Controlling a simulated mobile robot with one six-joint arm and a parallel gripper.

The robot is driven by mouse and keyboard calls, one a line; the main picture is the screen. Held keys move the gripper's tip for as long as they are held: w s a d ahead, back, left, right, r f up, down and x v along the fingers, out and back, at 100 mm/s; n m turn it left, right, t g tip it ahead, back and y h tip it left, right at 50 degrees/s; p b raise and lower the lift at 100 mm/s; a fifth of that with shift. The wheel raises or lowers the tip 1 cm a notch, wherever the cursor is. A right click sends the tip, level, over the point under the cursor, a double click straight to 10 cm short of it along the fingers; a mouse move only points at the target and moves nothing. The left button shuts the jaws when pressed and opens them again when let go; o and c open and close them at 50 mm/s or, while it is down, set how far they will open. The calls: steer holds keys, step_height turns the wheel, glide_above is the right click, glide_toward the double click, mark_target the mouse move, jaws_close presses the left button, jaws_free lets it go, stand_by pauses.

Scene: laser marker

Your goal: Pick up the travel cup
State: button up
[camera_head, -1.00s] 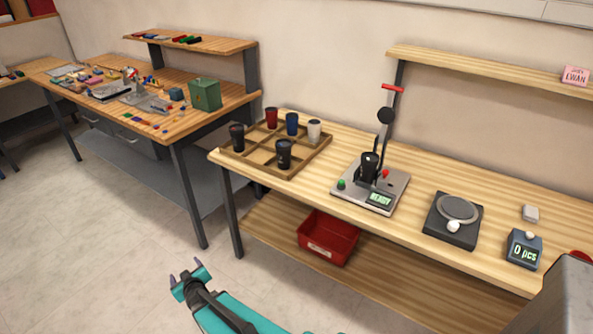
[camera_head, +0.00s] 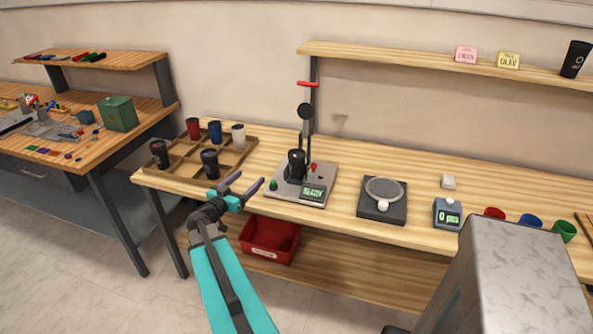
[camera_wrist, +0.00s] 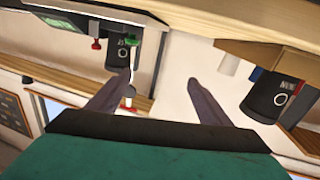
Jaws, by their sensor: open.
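A black travel cup (camera_head: 297,163) stands upright in the laser marker (camera_head: 310,188), whose display is lit. Several more cups stand in the wooden tray (camera_head: 228,167) on the left of the bench: a black one (camera_head: 210,163) at the front, another black one (camera_head: 160,153), a red one (camera_head: 193,129), a blue one (camera_head: 215,131) and a white one (camera_head: 238,135). My gripper (camera_head: 246,184) is open and empty in front of the bench edge. In the wrist view, the marker's cup (camera_wrist: 119,48) shows left of my fingers and a black tray cup (camera_wrist: 268,96) right.
A dark scale with a round plate (camera_head: 383,200) and a counter box (camera_head: 447,214) stand right of the marker. A red bin (camera_head: 269,239) sits on the lower shelf. The upper shelf (camera_head: 400,60) holds name cards and a black cup (camera_head: 575,59).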

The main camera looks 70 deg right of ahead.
mark_target(301, 152)
steer(key=s+d+r+m+g, duration=0.3)
steer(key=s+d, duration=0.3)
steer(key=s, duration=0.4)
steer(key=shift+d+r+y, duration=0.15)
steer(key=shift+r+y, duration=0.15)
steer(key=shift+r, duration=0.35)
steer(key=shift+s, duration=0.1)
steer(key=p+x, duration=0.1)
steer(key=x, duration=0.6)
steer(key=shift+s+d+r, duration=0.1)
steer(key=shift+s+d, duration=0.05)
steer(key=shift+d, duration=0.15)
steer(key=shift+s+d, duration=0.15)
steer(key=shift+d, duration=0.25)
steer(key=shift+d+p, duration=0.1)
steer(key=shift+p, duration=0.2)
steer(key=shift+p+x, duration=0.85)
steer(key=shift+x, duration=1.7)
steer(key=shift+c, duration=0.4)
steer(key=c, duration=0.6)
